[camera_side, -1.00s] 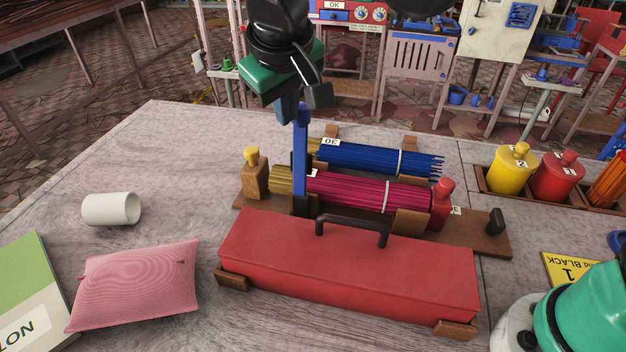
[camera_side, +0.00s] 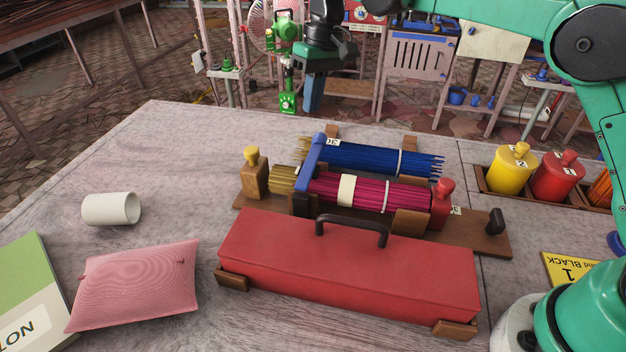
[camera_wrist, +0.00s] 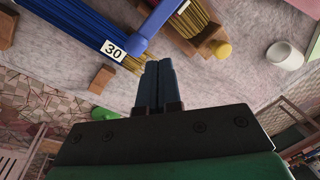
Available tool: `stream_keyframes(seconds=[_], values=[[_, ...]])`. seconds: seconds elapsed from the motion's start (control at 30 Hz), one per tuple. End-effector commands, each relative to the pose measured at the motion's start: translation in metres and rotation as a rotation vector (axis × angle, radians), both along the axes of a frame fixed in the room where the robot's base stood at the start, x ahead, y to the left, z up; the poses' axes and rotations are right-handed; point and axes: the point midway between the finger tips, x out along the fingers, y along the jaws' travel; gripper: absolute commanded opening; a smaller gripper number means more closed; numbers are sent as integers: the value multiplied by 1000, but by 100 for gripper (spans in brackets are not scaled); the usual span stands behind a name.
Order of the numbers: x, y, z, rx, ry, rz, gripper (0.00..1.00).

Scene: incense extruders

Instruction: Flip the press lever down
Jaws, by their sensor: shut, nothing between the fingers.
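The blue press lever (camera_side: 309,162) rises from a black block (camera_side: 302,204) on the wooden stand and leans back, away from the side camera, across the magenta bundle's left end. Its far end also shows in the wrist view (camera_wrist: 139,42). The magenta incense bundle (camera_side: 330,188) lies in the stand with a cream band (camera_side: 346,190) around it. My gripper (camera_side: 312,108) is above and behind the lever, apart from it. In the wrist view its dark blue fingers (camera_wrist: 158,72) are together and empty.
A red case (camera_side: 350,260) with a black handle lies in front of the stand. A blue bundle (camera_side: 375,159) lies behind it. Yellow (camera_side: 509,173) and red (camera_side: 557,179) jars stand at right. A white cup (camera_side: 111,209) and pink cushion (camera_side: 135,283) are at left, with bare table between.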

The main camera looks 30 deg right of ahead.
Motion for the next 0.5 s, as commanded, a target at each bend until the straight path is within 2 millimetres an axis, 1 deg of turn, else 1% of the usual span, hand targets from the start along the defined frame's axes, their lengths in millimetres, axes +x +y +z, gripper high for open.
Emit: stream_keyframes(seconds=[0.2, 0.5], values=[[12, -12, -24, -1, -1, -1, 0], [21, -21, -51, -1, -1, -2, 0]])
